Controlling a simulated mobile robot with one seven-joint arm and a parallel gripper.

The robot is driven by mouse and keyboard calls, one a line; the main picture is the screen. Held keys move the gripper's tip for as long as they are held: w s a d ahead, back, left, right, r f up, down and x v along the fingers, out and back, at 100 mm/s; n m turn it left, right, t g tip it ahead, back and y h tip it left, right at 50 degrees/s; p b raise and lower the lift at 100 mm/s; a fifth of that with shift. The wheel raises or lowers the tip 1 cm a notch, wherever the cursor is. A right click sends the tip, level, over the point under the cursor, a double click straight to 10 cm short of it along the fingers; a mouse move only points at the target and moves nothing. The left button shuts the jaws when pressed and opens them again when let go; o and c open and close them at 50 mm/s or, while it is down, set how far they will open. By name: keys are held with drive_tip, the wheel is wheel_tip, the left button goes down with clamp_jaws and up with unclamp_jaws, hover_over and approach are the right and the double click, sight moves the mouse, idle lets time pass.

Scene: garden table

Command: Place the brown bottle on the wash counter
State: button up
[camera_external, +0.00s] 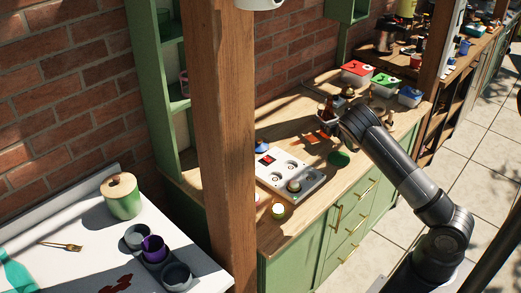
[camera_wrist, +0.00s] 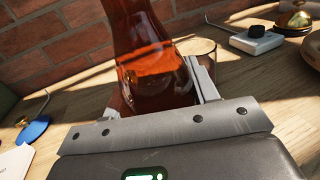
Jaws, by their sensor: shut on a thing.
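The brown bottle (camera_wrist: 150,65) is amber glass and stands out large in the wrist view, between the fingers of my gripper (camera_wrist: 155,95). My gripper is shut on it. The bottle is roughly upright, and its top is cut off by the frame. In the external view my gripper (camera_external: 333,117) is over the back part of the wooden counter (camera_external: 290,127), with the bottle (camera_external: 327,108) small and dark beside it. I cannot tell whether the bottle touches the wood. Which surface is the wash counter is not clear from these views.
Red, green and blue-lidded boxes (camera_external: 357,72) stand at the back. A wooden post (camera_external: 224,140) rises in front. A white table (camera_external: 70,265) at left holds a pot and cups.

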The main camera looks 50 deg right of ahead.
sight(326, 110)
drive_tip(key=c, duration=0.6)
drive_tip(key=shift+o, duration=0.2)
drive_tip(key=shift+r, duration=0.55)
wheel_tip(326, 110, up, 3)
drive_tip(key=shift+f, duration=0.15)
drive_tip(key=s+d+r, duration=0.7)
drive_tip(key=s, duration=0.2)
drive_tip(key=w+a+f+n+y, duration=0.1)
drive_tip(key=w+a+f+y, duration=0.1)
drive_tip(key=a, duration=1)
drive_tip(key=w+a+f+n+y, duration=0.1)
drive_tip(key=w+a+f, duration=0.1)
drive_tip(key=a, duration=1.1)
drive_tip(key=w+a+f+n+y, duration=0.1)
drive_tip(key=w+a+f+y, duration=0.1)
drive_tip(key=a, duration=1)
drive_tip(key=shift+w+a+f+n+t+y, duration=0.3)
drive_tip(key=shift+w+f+t, duration=0.1)
drive_tip(key=shift+w+f, duration=0.1)
